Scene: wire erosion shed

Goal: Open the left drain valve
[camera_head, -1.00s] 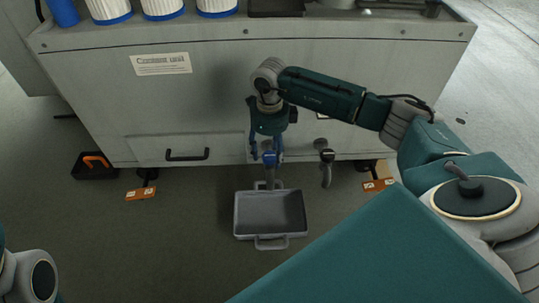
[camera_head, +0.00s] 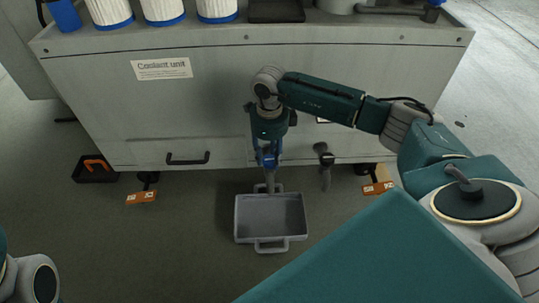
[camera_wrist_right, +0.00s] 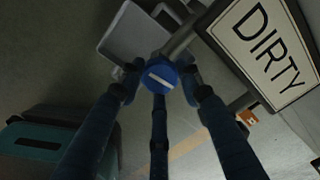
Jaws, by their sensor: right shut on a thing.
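The left drain valve stands low on the front of the coolant unit (camera_head: 220,110), its spout (camera_head: 269,184) pointing down over a grey tray (camera_head: 244,218). In the right wrist view the valve has a round blue knob (camera_wrist_right: 160,77) with a white line across it. My right gripper (camera_head: 268,162) is shut on this knob, its blue fingers (camera_wrist_right: 160,85) around it. The fingers hide most of the knob in the head view. Only a link of my left arm shows at the bottom left; its gripper is out of the picture.
A second, dark valve (camera_head: 325,163) stands right of the gripper. A "DIRTY" sign (camera_wrist_right: 268,45) is close to the fingers in the wrist view. A drawer handle (camera_head: 187,159) and a black box with an orange handle (camera_head: 95,168) are at left. White filters (camera_head: 163,8) stand on top.

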